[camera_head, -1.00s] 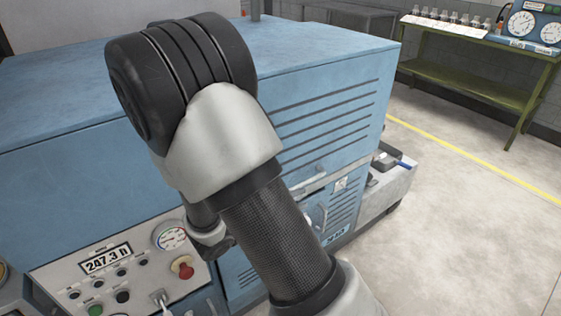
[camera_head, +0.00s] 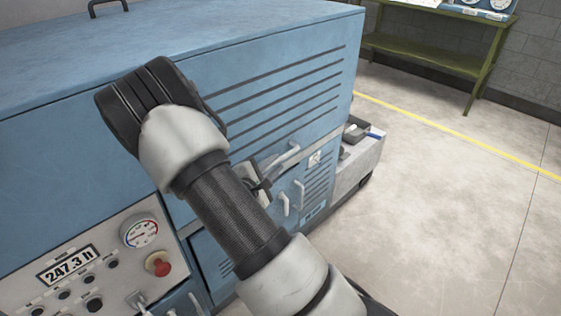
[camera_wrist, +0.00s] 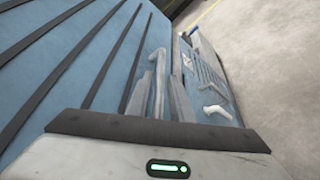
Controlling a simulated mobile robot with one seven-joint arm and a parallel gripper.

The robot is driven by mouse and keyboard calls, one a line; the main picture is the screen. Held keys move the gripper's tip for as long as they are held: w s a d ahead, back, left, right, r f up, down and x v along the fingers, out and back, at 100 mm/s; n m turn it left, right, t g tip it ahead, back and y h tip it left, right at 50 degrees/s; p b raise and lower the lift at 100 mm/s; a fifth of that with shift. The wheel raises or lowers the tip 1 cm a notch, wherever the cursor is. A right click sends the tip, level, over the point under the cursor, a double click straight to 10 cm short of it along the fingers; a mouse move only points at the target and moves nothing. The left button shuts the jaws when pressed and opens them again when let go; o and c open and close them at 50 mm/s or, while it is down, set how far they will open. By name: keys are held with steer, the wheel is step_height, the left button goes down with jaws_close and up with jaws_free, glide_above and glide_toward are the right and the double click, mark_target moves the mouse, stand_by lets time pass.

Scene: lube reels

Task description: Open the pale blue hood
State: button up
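The pale blue hood (camera_head: 285,62) is the large upper box of the machine, with dark slots along its side, and looks shut. A light grey bar handle (camera_head: 285,157) sits low on its slotted side. My gripper (camera_head: 259,175) is beside this handle, partly hidden behind my arm. In the wrist view the hood's slotted side (camera_wrist: 75,65) fills the left, and the handle (camera_wrist: 157,72) appears between the two fingers of my open gripper (camera_wrist: 161,90). I cannot tell whether either finger touches it.
Below the hood are a lower door with pale handles (camera_head: 298,193) and a control panel (camera_head: 110,260) with a gauge and red knob. A grey ledge with a tray (camera_head: 358,133) juts out behind. A green workbench (camera_head: 430,50) stands at the back. The floor to the right is clear.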

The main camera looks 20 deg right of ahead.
mark_target(278, 161)
steer(key=x, duration=0.5)
steer(key=shift+b, duration=0.3)
steer(key=shift+a, duration=0.1)
jaws_close()
